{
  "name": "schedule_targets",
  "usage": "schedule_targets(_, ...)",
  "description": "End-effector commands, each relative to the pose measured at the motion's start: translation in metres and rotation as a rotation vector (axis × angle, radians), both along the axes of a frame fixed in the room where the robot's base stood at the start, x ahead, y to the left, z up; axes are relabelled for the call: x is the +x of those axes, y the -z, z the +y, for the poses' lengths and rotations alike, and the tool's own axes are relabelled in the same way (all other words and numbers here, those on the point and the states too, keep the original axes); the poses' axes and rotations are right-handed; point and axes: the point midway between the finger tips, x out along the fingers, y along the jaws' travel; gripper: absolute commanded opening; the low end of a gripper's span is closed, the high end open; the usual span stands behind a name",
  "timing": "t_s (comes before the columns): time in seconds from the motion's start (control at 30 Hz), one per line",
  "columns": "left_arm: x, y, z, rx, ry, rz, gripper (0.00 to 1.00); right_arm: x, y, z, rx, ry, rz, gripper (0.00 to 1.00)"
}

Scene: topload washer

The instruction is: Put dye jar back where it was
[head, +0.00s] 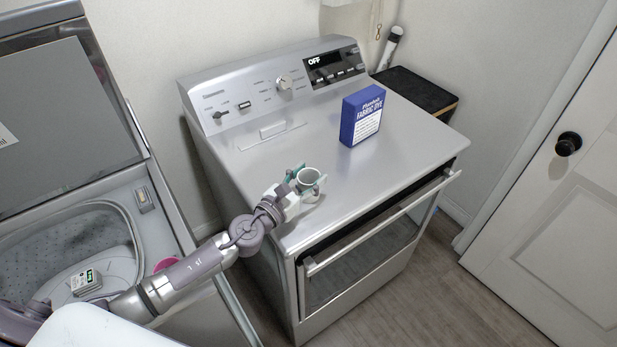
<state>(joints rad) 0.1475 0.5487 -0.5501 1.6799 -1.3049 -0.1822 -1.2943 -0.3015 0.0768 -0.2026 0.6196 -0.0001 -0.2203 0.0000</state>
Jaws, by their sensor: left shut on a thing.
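A small white open-topped jar (311,195), which I take to be the dye jar, is at the front left of the silver dryer's top (385,155). My left gripper (307,179) is shut on it, with teal fingertips at either side of its rim. The jar looks upright. I cannot tell whether its base touches the dryer top or hangs just above it. A blue box marked "FABRIC DYE" (362,115) stands upright farther back on the dryer top, apart from the jar. My right gripper is not in view.
The dryer's control panel (284,82) rises at the back, its display reading OFF. The open topload washer (146,197) stands to the left, with a pink item (165,264) partly behind my arm. A white door (560,170) is at right. The dryer top is otherwise mostly clear.

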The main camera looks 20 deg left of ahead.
Motion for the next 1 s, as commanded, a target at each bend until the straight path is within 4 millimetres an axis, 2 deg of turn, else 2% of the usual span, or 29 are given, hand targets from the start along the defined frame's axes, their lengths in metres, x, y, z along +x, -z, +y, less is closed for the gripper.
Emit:
schedule_targets(0.1, 0.0, 0.004, 0.0, 0.0, 0.0, -0.001, 0.2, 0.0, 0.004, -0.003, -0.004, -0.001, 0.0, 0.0)
schedule_targets(0.13, 0.0, 0.002, 0.0, 0.0, 0.0, -0.001, 0.6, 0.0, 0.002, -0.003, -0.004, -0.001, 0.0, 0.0)
schedule_targets(0.27, 0.0, 0.002, 0.0, 0.0, 0.0, -0.001, 0.81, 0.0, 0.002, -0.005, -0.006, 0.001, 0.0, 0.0)
schedule_targets(0.67, -0.002, -0.001, 0.001, 0.001, 0.0, 0.0, 0.81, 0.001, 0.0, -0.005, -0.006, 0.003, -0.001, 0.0)
schedule_targets(0.77, -0.015, 0.002, 0.006, 0.003, 0.0, 0.001, 0.81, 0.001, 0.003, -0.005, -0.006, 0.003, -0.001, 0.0)
schedule_targets(1.0, -0.066, 0.005, 0.023, 0.003, 0.002, 0.002, 0.81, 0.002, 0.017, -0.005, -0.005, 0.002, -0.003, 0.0)
